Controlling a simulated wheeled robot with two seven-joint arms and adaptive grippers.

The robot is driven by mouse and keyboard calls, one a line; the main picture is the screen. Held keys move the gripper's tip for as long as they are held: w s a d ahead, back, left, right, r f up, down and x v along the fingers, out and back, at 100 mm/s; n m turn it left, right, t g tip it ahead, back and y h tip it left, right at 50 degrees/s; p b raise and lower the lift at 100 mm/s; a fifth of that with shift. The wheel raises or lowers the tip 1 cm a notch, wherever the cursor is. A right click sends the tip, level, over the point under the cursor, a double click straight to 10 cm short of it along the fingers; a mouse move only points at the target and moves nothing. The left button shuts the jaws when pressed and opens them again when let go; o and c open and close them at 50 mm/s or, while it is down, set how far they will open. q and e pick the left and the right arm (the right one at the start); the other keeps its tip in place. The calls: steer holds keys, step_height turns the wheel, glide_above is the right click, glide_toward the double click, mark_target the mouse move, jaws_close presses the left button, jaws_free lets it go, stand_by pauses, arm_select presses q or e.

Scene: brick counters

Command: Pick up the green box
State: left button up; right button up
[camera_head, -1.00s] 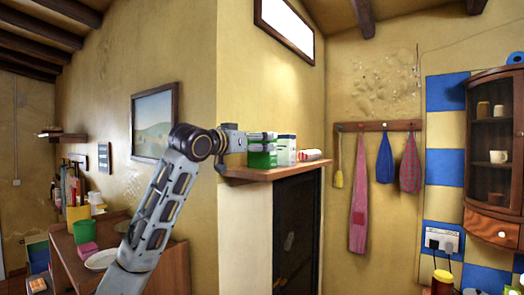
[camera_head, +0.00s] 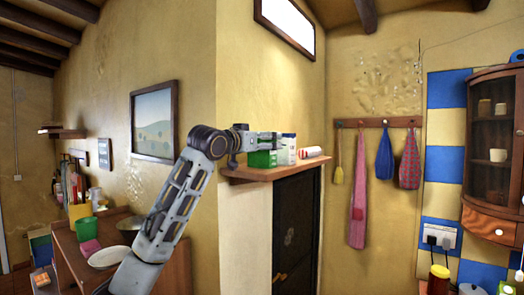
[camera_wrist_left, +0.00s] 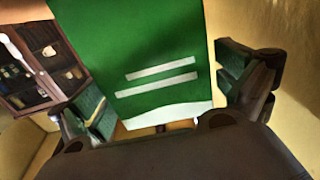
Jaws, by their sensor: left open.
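The green box (camera_head: 262,159), green with white stripes, stands on the wooden wall shelf (camera_head: 250,174). My left gripper (camera_head: 266,140) reaches in from the left at the height of the box's upper part and hides some of it. In the left wrist view the green box (camera_wrist_left: 140,50) fills the space between the two open fingers, one to each side. Whether a finger touches it I cannot tell. My right gripper is not in view.
A white and green box (camera_head: 288,148) stands just right of the green box, and a red and white item (camera_head: 310,152) lies farther right on the shelf. The wall is close behind. A sideboard (camera_head: 75,250) with dishes is at the lower left.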

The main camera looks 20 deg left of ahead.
arm_select(q)
steer(key=c, duration=1.1)
steer(key=shift+r, duration=0.1)
steer(key=shift+r+b, duration=0.65)
steer(key=shift+r, duration=4.25)
